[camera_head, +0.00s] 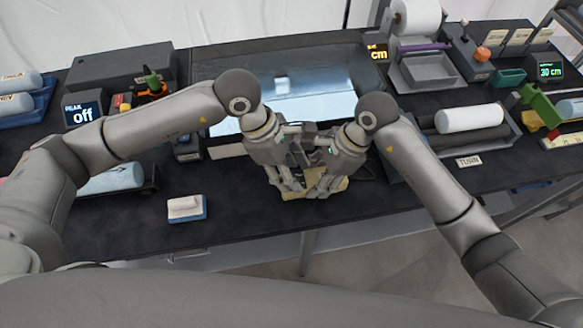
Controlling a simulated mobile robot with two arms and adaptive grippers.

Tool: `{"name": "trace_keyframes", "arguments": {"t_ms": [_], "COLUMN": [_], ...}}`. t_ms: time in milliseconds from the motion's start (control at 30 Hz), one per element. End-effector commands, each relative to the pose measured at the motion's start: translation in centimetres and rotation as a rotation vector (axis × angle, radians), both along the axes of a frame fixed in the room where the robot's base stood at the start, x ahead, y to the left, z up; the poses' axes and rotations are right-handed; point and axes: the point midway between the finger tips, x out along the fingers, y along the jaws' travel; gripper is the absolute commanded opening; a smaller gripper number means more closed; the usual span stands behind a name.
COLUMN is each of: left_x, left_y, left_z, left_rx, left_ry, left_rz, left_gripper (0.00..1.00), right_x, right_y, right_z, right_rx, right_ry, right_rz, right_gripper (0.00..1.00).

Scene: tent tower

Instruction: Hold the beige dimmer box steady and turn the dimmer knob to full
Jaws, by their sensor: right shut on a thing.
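The beige dimmer box (341,186) sits near the front edge of the dark bench, at the middle of the head view. Both grippers crowd over it and hide most of it, including the dimmer knob. My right gripper (324,187) comes down at the box's right part and is shut on the box. My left gripper (286,188) points down at the box's left part, close beside the right one. Its fingertips are small and partly covered, so its opening and any contact are unclear.
A white block on a blue base (187,208) lies to the left on the bench. A grey tray (430,72) and a white roll (469,118) are to the right. A bright glossy panel (307,92) lies behind the grippers. The front of the bench is mostly clear.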

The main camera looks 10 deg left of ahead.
Motion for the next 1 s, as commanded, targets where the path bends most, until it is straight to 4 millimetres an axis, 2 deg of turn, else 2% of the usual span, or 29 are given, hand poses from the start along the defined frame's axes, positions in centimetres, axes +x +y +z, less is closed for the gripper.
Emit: {"name": "trace_keyframes", "arguments": {"t_ms": [167,267,700,833,1000], "left_x": [0.0,0.1,0.6,0.6,0.6], "left_y": [0.1,0.4,3.7,4.3,4.6], "left_z": [0.2,1.0,9.0,10.4,11.1], "left_rx": [0.0,0.0,0.001,0.0,0.0], "left_ry": [0.0,-0.003,-0.003,-0.002,0.0], "left_rz": [0.0,0.001,0.002,0.001,0.0], "left_gripper": [0.44,0.44,0.44,0.44,0.44], "right_x": [0.0,0.0,0.0,0.0,0.0], "right_y": [0.0,0.0,0.0,0.0,0.0], "right_z": [0.0,0.0,0.0,0.0,0.0], "right_rx": [0.0,0.0,0.0,0.0,0.0], "right_ry": [0.0,0.0,0.0,0.0,0.0], "right_rz": [0.0,0.0,0.0,0.0,0.0], "right_gripper": [0.19,0.19,0.19,0.19,0.19]}}
